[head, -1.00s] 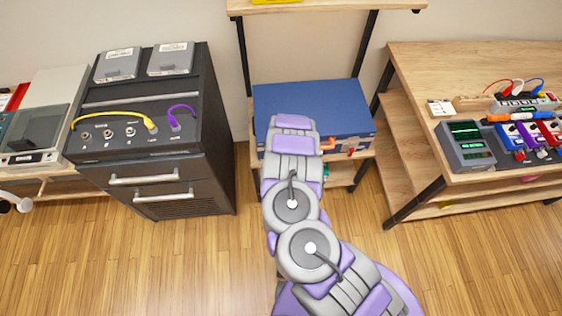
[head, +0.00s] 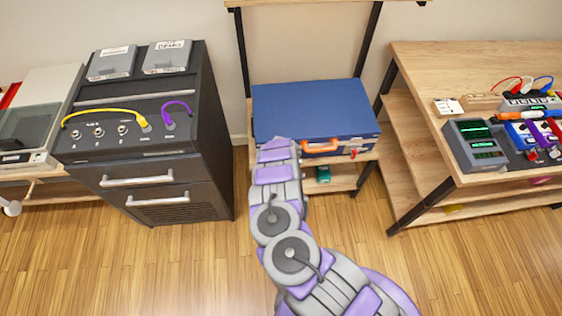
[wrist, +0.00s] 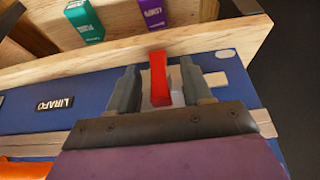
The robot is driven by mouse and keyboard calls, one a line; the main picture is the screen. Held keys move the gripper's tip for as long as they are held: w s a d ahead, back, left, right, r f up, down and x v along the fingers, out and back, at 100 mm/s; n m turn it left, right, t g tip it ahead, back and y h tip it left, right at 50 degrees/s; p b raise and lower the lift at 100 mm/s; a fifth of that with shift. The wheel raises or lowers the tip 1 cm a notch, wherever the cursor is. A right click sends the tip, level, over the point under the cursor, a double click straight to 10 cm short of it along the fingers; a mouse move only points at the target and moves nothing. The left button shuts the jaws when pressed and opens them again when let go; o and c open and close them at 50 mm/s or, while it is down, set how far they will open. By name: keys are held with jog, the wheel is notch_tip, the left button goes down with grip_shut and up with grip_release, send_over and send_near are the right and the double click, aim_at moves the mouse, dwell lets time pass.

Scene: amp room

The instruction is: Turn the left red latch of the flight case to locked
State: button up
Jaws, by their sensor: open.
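The blue flight case (head: 312,108) lies on a wooden shelf in the head view, its orange handle (head: 320,147) on the front. A red latch (wrist: 159,78) on the case front stands between the two dark fingers of my open gripper (wrist: 160,90) in the wrist view, with small gaps on both sides. Its bar runs up and down in that picture, above a pale plate. In the head view my arm hides this left latch and the gripper fingers. The other red latch (head: 353,153) shows right of the handle.
A wooden board edge (wrist: 240,45) runs close beyond the fingertips. Teal (wrist: 153,14) and purple (wrist: 84,20) boxes lie beyond it. A black drawer cabinet (head: 205,140) stands left, a wooden bench (head: 410,70) right. The floor between is clear.

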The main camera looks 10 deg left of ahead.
jog(key=shift+w+a+f, duration=0.1)
jog(key=shift+f, duration=0.1)
grip_shut()
dwell(0.5)
